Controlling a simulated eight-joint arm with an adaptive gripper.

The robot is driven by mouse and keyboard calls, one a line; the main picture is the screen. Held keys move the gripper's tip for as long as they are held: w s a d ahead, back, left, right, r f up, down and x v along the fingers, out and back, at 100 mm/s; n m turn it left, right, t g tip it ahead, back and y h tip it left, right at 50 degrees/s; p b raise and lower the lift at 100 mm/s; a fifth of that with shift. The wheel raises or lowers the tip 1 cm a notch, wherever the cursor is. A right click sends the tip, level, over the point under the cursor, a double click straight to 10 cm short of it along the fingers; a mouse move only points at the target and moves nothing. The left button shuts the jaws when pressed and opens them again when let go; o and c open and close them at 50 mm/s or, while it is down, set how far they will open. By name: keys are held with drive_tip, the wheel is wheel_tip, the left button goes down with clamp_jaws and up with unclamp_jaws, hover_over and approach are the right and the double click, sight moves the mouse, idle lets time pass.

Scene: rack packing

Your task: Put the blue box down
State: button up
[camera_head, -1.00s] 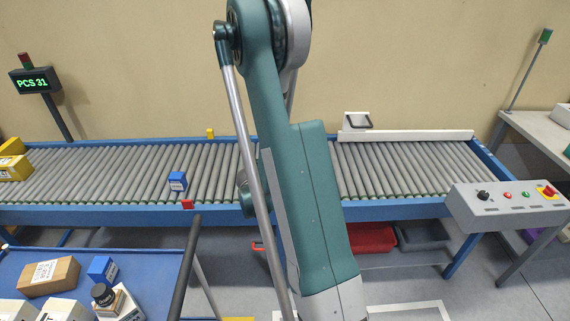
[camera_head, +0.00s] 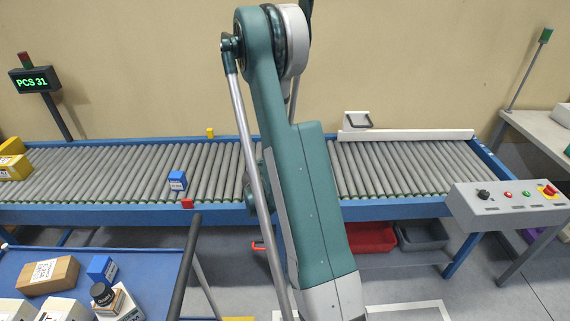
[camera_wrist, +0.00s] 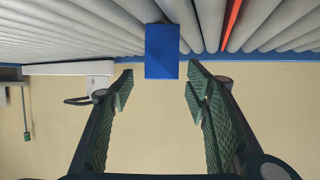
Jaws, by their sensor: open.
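In the wrist view, a plain blue box (camera_wrist: 162,50) rests against the grey rollers, just beyond my fingertips and between their lines. My gripper (camera_wrist: 158,88) is open and empty, with a visible gap between its fingers and the box. In the head view my arm hides the gripper. Another blue box (camera_head: 102,268) stands on the blue cart at lower left. I cannot tell whether the box at my gripper is the labelled one on the conveyor.
The blue cart (camera_head: 150,262) also holds a brown box (camera_head: 48,276), white boxes and a dark-lidded jar (camera_head: 103,294). Yellow boxes (camera_head: 14,165) sit at the conveyor's left end. A control panel (camera_head: 507,200) is at right. Rollers right of my arm are clear.

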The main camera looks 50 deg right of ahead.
drive_tip(key=shift+w+d+f, duration=0.1)
drive_tip(key=shift+d, duration=0.1)
drive_tip(key=shift+b+x, duration=0.75)
drive_tip(key=shift+x, duration=1.8)
drive_tip(key=shift+w, duration=0.2)
drive_tip(key=shift+c, duration=0.4)
drive_tip(key=c, duration=1)
drive_tip(key=shift+r, duration=0.2)
drive_tip(key=shift+c, duration=0.2)
drive_tip(key=shift+r+p, duration=1.35)
drive_tip(key=shift+r, duration=3.6)
